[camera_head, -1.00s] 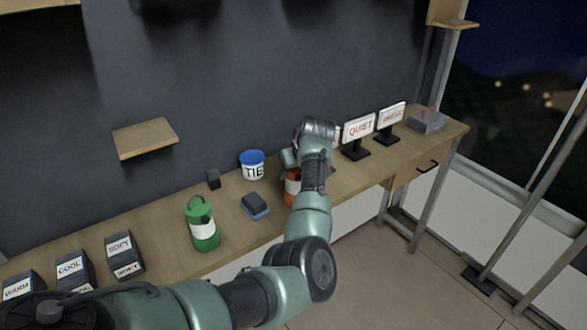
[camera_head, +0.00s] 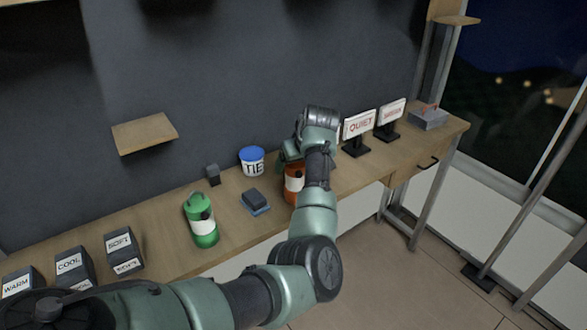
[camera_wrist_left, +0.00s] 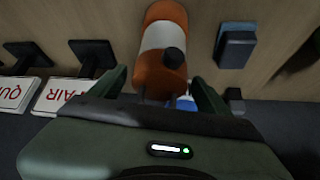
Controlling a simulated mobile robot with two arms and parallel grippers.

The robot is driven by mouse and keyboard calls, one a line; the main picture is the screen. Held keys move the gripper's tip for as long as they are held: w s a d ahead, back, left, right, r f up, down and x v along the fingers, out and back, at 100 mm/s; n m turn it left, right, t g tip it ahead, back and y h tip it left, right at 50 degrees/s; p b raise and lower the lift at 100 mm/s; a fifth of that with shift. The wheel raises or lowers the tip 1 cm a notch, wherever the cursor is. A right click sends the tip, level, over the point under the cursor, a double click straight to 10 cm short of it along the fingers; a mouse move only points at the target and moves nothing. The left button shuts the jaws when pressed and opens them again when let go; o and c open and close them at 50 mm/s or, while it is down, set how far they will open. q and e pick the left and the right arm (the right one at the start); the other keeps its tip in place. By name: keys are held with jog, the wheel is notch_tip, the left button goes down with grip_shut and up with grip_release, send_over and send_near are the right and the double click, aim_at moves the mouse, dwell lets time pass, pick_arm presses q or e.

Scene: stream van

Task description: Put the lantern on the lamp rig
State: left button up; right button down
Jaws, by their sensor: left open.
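An orange canister with a white band and a dark knob (camera_head: 291,187) stands on the long wooden bench, partly hidden by my left arm; it may be the lantern. It also shows in the left wrist view (camera_wrist_left: 165,58). My left gripper (camera_wrist_left: 163,88) is open, its two green fingers on either side of the canister's near end in that view; contact cannot be told. A similar green canister with a white band (camera_head: 202,222) stands further left on the bench. I cannot identify a lamp rig for certain. My right gripper is not in view.
The bench (camera_head: 165,238) also holds a blue-lidded tub (camera_head: 252,160), a dark block on a blue base (camera_head: 255,201), a small dark cube (camera_head: 213,174), labelled boxes (camera_head: 120,252), a QUIET sign (camera_head: 359,125), another sign (camera_head: 390,112) and a grey block (camera_head: 428,120). A wall shelf (camera_head: 145,134) is empty.

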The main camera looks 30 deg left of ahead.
pick_arm(q)
jog(key=b+v, duration=0.1)
jog(key=v, duration=0.7)
jog(key=shift+d+r+b, duration=0.1)
jog(key=shift+r+b, duration=0.1)
jog(key=shift+b, duration=0.2)
jog(key=shift+s+d+r, duration=0.25)
jog(key=shift+d+r, duration=0.05)
jog(key=shift+r, duration=0.25)
